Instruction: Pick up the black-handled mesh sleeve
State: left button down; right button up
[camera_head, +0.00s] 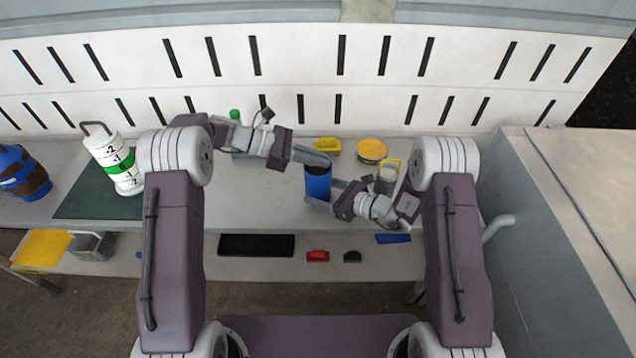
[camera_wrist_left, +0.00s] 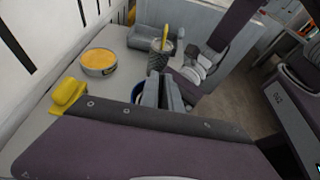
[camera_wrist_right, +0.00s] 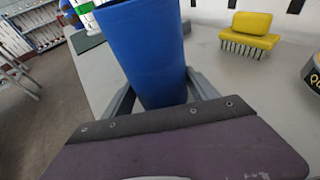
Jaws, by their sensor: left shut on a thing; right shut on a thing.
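A blue cylinder (camera_head: 318,186) with a brownish inside stands upright between my grippers. My left gripper (camera_head: 322,161) is shut at its top rim; in the left wrist view its fingers (camera_wrist_left: 160,93) hide most of the cylinder, so the exact contact is unclear. My right gripper (camera_head: 325,196) is shut around the blue cylinder's lower part, which also shows in the right wrist view (camera_wrist_right: 148,55). A grey mesh cup (camera_wrist_left: 158,57) with a yellow handle stands on the bench, right of the blue cylinder and behind my right wrist. I cannot make out a black-handled mesh sleeve.
A yellow brush (camera_head: 327,145) and a round tin with a yellow-orange top (camera_head: 371,150) stand behind. A white cylinder with a handle and green band (camera_head: 114,160) stands on a green mat (camera_head: 85,203). A blue-brown container (camera_head: 22,172) is far left. A slotted white wall (camera_head: 300,75) closes the back.

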dwell(0.7)
jog(key=o, duration=1.6)
pick_arm(q)
notch_tip(320, 180, up, 18)
jog(key=shift+w, duration=0.1)
pick_arm(e)
jog(key=v, duration=1.2)
pick_arm(q)
notch_tip(320, 180, up, 5)
jog(key=p, duration=0.6)
pick_arm(e)
notch_tip(320, 180, up, 6)
jog(key=shift+r, duration=0.25)
